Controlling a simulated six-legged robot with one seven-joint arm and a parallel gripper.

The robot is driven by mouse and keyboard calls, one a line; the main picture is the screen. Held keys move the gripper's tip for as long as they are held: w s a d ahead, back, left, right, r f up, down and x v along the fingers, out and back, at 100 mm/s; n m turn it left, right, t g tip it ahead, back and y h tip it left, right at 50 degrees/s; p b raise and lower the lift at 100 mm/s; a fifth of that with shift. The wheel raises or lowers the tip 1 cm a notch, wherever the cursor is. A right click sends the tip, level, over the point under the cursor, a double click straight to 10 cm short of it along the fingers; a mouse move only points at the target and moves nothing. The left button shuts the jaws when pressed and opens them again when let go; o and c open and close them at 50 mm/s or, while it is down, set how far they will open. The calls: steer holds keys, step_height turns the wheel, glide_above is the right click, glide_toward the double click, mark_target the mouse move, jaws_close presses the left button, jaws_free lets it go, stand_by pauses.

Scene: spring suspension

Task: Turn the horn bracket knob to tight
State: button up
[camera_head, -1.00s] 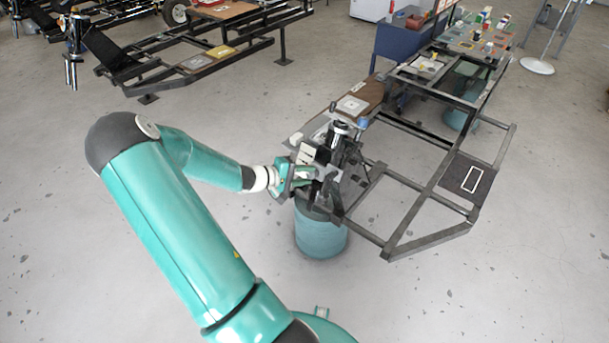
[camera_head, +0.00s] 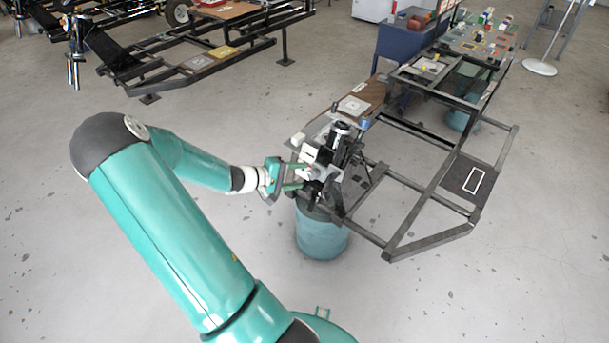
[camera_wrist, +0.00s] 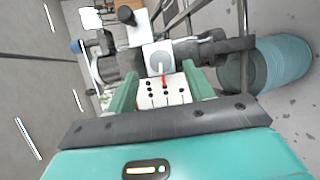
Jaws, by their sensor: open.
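In the wrist view a white plate with black dots and a red mark (camera_wrist: 170,93) shows between my fingers. Just beyond it is a pale grey block with a round face and a light pointer (camera_wrist: 158,56); it looks like the knob, but its setting is too small to read. The dark bracket assembly (camera_head: 340,150) stands at the near left corner of the frame in the head view. My gripper (camera_head: 304,177) is open beside the assembly's left side, its green fingers pointing at it. In the wrist view my gripper (camera_wrist: 161,80) has nothing clearly held between its fingers.
A black metal frame (camera_head: 430,215) extends right and back from the bracket. A teal drum (camera_head: 321,235) stands beneath the corner. A brown board with a white plate (camera_head: 362,98) lies behind.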

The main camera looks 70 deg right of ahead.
steer(key=v, duration=1)
steer(key=shift+w, duration=0.15)
steer(key=shift+a+r, duration=0.15)
steer(key=w+a+r+n+t+y, duration=0.1)
steer(key=w+a+r+t+y, duration=0.3)
steer(key=a, duration=0.8)
steer(key=w+a+r+n+t+y, duration=0.1)
steer(key=w+a+r+t, duration=0.45)
steer(key=a, duration=0.55)
steer(key=s+a+r+n+t+y, duration=0.2)
steer(key=a+r, duration=0.4)
steer(key=a, duration=0.4)
steer(key=s+a+r+n+t+y, duration=0.1)
steer(key=a+r+n+t+y, duration=0.1)
steer(key=a+r, duration=0.4)
steer(key=a+n+t, duration=0.1)
steer(key=a+t, duration=0.1)
steer(key=a, duration=0.3)
steer(key=shift+s+r+n, duration=0.3)
steer(key=shift+s+r, duration=0.1)
steer(key=shift+t, duration=0.25)
